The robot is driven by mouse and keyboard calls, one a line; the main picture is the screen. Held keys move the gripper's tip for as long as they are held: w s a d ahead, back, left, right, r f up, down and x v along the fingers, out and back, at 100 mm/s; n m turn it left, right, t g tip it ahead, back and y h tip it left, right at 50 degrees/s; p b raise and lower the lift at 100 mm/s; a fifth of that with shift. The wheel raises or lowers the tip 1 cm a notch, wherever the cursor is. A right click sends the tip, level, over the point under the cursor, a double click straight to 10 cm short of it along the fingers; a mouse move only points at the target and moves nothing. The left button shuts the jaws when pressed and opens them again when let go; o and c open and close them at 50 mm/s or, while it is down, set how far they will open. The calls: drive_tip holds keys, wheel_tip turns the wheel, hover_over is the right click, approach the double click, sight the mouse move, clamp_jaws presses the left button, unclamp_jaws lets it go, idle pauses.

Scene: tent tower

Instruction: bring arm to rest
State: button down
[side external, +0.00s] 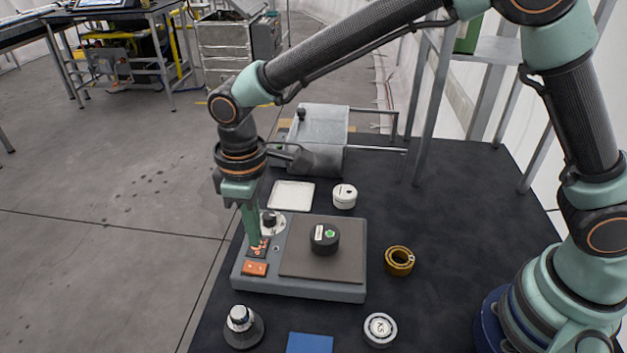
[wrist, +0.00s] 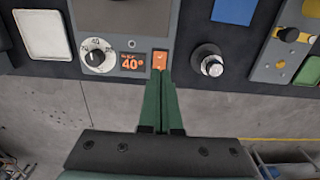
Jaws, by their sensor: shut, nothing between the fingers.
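My gripper (side external: 256,246) is shut and empty, pointing down at the left front of a grey plate device (side external: 320,292). In the wrist view, the closed green fingertips (wrist: 161,76) are at the near edge of an orange switch (wrist: 160,59). I cannot tell whether they touch it. The switch also shows in the side view (side external: 254,269). Beside it are an orange-lit display (wrist: 132,64) reading 40° and a white dial with a black knob (wrist: 97,57). A black disc with a green mark (side external: 325,238) sits on the device's dark plate (side external: 300,262).
Around the device stand a white tray (side external: 291,196), a white pot (side external: 344,196), a brass ring (side external: 400,261), a silver-topped black piece (side external: 242,325), a white-topped round piece (side external: 380,329) and a blue square (side external: 309,343). A metal box (side external: 318,135) is behind. Black tabletop is free at right.

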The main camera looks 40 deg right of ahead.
drive_tip(key=d+r+m+t, duration=0.2)
drive_tip(key=d+r+m, duration=0.2)
drive_tip(key=d+r, duration=0.9)
drive_tip(key=s+d+m+t, duration=0.3)
drive_tip(key=s+d+m, duration=0.2)
drive_tip(key=s+d, duration=0.4)
drive_tip(key=d, duration=0.5)
drive_tip(key=shift+r+t, duration=0.2)
drive_tip(key=shift+t, duration=0.1)
